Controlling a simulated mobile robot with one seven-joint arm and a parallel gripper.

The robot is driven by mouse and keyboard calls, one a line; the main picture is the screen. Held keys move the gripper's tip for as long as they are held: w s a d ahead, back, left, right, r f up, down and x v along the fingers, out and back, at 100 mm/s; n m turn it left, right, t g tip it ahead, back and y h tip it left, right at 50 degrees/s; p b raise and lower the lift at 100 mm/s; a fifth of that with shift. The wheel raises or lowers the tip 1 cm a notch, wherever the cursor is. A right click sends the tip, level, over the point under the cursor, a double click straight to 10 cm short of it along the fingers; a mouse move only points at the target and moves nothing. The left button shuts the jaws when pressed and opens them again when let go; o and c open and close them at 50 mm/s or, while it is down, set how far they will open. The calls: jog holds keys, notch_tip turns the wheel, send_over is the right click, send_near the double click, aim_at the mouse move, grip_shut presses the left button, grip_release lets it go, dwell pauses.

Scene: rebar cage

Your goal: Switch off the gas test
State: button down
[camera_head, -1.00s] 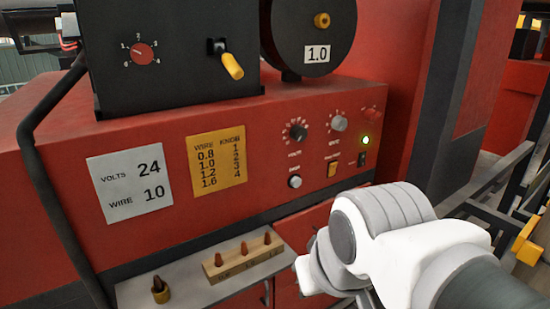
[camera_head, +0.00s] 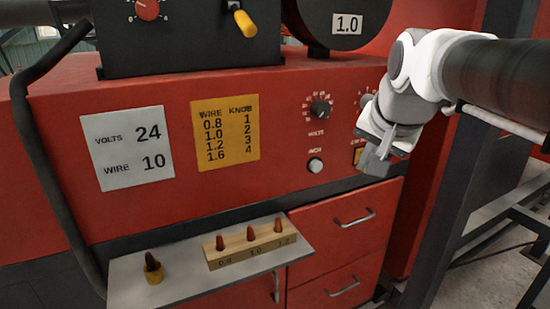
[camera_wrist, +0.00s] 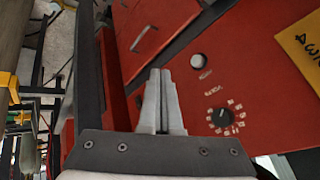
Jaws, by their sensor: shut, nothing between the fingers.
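A small orange-yellow switch (camera_head: 359,155) sits in the lower part of the red welder panel, right of the white round button (camera_head: 315,165). Its label is too small to read and my gripper partly covers it, so I cannot tell whether it is on or off. My gripper (camera_head: 376,160) is in front of the panel, just right of this switch, with its fingers shut and empty. In the wrist view the shut fingers (camera_wrist: 159,98) point along the panel, and the orange switch does not show there. Contact with the panel cannot be told.
A black volts knob (camera_head: 320,109) is above the white button. A yellow wire chart (camera_head: 226,130) and a white volts card (camera_head: 133,148) are at left. A shelf (camera_head: 190,290) below holds a wooden block (camera_head: 250,247) with tips. Red drawers (camera_head: 345,222) are beneath my gripper.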

jog(key=w+d+m+h+b, duration=0.1)
jog(key=w+d+m, duration=0.3)
jog(key=w+d, duration=0.4)
jog(key=shift+w+r+m+b, duration=0.25)
jog(key=shift+w+m+b, duration=0.2)
jog(key=shift+b, duration=0.4)
jog(key=shift+f+h, duration=0.1)
jog(key=shift+h, duration=0.2)
jog(key=w+f, duration=0.7)
jog(key=w, duration=0.2)
jog(key=shift+w+d+p, duration=0.3)
